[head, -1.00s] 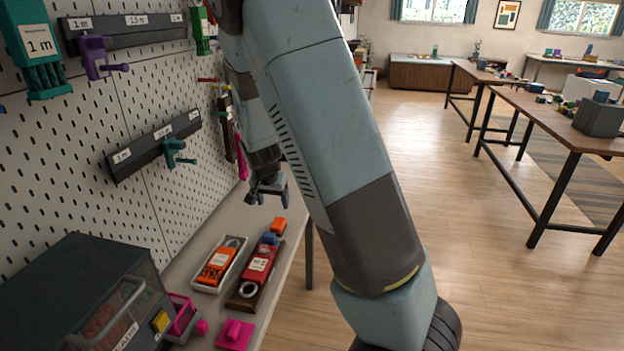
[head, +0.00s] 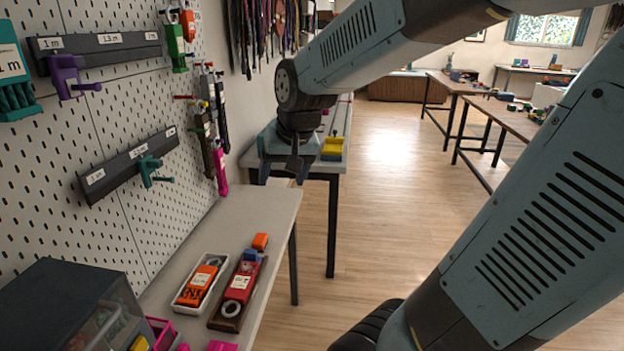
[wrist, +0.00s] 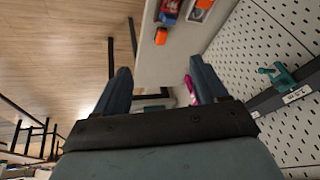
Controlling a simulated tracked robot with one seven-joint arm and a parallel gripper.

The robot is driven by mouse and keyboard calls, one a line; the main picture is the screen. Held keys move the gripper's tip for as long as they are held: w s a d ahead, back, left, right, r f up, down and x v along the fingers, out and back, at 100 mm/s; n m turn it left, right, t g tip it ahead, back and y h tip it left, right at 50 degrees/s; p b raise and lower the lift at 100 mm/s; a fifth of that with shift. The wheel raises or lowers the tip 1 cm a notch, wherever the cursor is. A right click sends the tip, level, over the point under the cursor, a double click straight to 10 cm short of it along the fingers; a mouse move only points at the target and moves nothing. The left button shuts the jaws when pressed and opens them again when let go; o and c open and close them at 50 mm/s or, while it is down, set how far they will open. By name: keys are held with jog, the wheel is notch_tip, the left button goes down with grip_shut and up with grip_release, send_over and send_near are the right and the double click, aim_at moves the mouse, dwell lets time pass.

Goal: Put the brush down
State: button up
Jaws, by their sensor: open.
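I cannot make out a brush for certain in either view. My gripper (head: 285,172) is open and empty, pointing down above the gap between the near bench and the bench behind it. In the wrist view my gripper (wrist: 160,72) shows two dark blue fingers spread apart, with nothing between them. A magenta tool (head: 221,176) hangs at the end of the pegboard, left of my gripper; whether it is a brush I cannot tell. It shows partly beside the right finger in the wrist view (wrist: 190,87).
The near bench (head: 262,207) holds a white tray (head: 178,303) with an orange tool and a brown base with a red device (head: 241,281). An orange block (head: 260,241) lies behind them. A dark bin (head: 60,300) stands at front left. Open floor lies right.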

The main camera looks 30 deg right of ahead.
jog(key=s+r+n+t, duration=0.1)
jog(key=s+r, duration=0.3)
jog(key=s, duration=0.8)
jog(key=shift+d+r+n+h, duration=0.2)
jog(key=shift+n+h, duration=0.2)
jog(key=shift+n, duration=0.3)
jog(key=shift+w, duration=0.15)
